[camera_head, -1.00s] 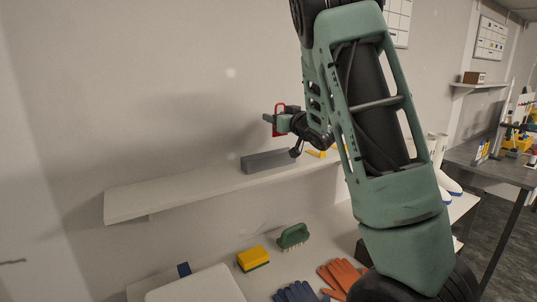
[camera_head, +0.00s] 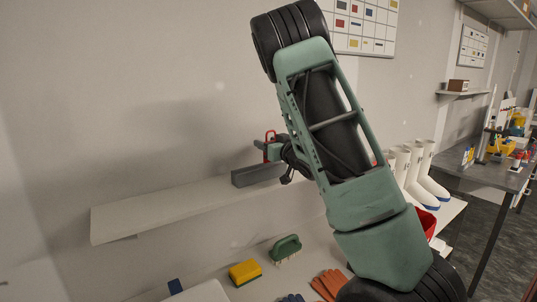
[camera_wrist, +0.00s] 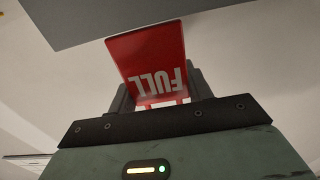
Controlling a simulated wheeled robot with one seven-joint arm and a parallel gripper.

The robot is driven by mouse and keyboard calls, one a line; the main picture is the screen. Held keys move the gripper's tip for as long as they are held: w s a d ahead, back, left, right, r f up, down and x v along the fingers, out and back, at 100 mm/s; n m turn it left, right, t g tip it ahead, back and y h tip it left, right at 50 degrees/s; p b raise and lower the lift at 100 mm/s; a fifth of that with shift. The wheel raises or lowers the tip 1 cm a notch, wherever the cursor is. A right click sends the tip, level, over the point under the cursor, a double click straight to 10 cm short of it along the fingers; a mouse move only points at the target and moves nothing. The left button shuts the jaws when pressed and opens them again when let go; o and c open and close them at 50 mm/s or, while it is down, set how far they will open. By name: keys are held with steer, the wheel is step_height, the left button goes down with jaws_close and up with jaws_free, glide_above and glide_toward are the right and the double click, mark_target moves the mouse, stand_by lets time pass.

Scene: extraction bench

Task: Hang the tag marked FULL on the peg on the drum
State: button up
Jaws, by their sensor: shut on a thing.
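The red tag (camera_wrist: 150,65) has white FULL lettering, which appears upside down in the wrist view. My gripper (camera_wrist: 160,98) is shut on the tag's end, and the rest of the tag sticks out beyond the fingers. In the head view my gripper (camera_head: 266,149) is above the wall shelf, just over a grey block in the picture. A bit of the red tag (camera_head: 270,137) shows there beside the jaws. I cannot make out the drum or its peg in either view.
The grey block (camera_head: 258,174) lies on the pale shelf (camera_head: 150,212). Below are a yellow sponge (camera_head: 245,272), a green brush (camera_head: 286,248) and orange gloves (camera_head: 328,284). White boots (camera_head: 416,178) and a red container (camera_head: 427,222) stand right, partly behind my arm.

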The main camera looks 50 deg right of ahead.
steer(key=shift+f+p, duration=0.45)
steer(key=shift+f, duration=1.4)
steer(key=shift+c, duration=0.5)
steer(key=o, duration=1.1)
steer(key=shift+f, duration=0.1)
steer(key=shift+f, duration=0.15)
steer(key=shift+a+b+v, duration=0.15)
steer(key=shift+b+v, duration=3.75)
steer(key=shift+v, duration=0.45)
steer(key=shift+a+b+v, duration=0.15)
steer(key=shift+b+v, duration=3.7)
steer(key=shift+v, duration=0.55)
steer(key=shift+w+a, duration=0.1)
steer(key=shift+w, duration=0.1)
